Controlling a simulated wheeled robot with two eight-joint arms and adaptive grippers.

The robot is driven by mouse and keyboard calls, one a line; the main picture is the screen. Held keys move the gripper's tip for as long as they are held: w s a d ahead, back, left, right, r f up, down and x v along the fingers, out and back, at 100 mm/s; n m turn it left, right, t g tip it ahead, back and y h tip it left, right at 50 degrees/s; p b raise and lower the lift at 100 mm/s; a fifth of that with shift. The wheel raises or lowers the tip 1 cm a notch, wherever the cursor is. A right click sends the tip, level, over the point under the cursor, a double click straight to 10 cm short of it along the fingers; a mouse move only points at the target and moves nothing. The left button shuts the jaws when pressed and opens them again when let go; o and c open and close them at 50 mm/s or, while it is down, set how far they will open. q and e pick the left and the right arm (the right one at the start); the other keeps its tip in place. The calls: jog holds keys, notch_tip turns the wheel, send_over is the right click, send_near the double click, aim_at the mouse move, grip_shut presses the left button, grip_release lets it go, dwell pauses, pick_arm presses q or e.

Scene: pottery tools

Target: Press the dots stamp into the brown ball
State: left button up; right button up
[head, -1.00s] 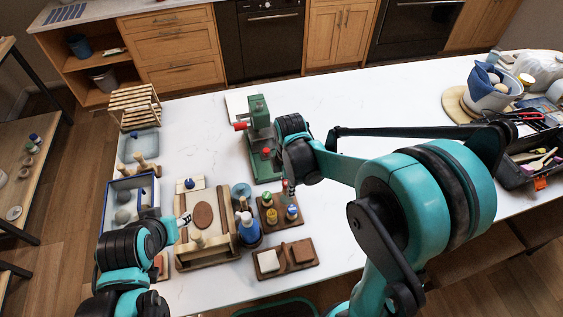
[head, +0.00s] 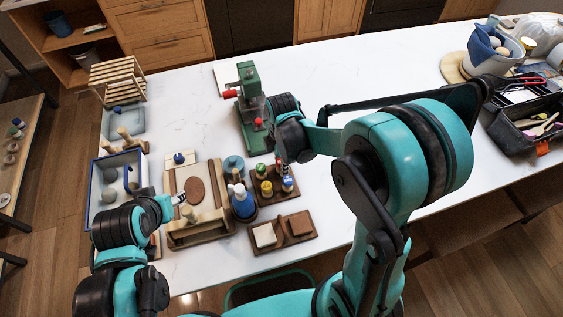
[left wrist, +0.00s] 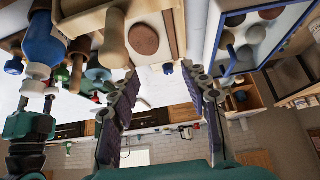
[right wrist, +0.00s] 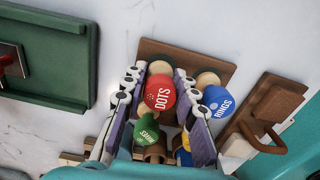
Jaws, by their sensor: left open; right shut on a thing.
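My right gripper (right wrist: 157,82) is shut on the red-topped dots stamp (right wrist: 160,94), whose label faces the right wrist camera. In the head view this gripper (head: 282,158) is at the stamp rack (head: 281,207); I cannot tell whether the stamp is clear of it. A brown round piece of clay (head: 195,191) lies on the wooden board (head: 210,224) to the left. It looks flat rather than ball-shaped and also shows in the left wrist view (left wrist: 143,39). My left gripper (head: 181,199) is open and empty beside it; its spread fingers (left wrist: 157,78) show in the left wrist view.
The rings stamp (right wrist: 216,101) and a green stamp (right wrist: 145,132) stand close beside the held stamp. A blue bottle (head: 243,204) stands between board and rack. A green press (head: 249,95) is behind. A blue-rimmed tray (head: 97,170) with greyish balls is at left.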

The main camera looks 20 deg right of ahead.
jog(key=shift+f, duration=0.3)
dwell(0.5)
jog(key=o, duration=1.1)
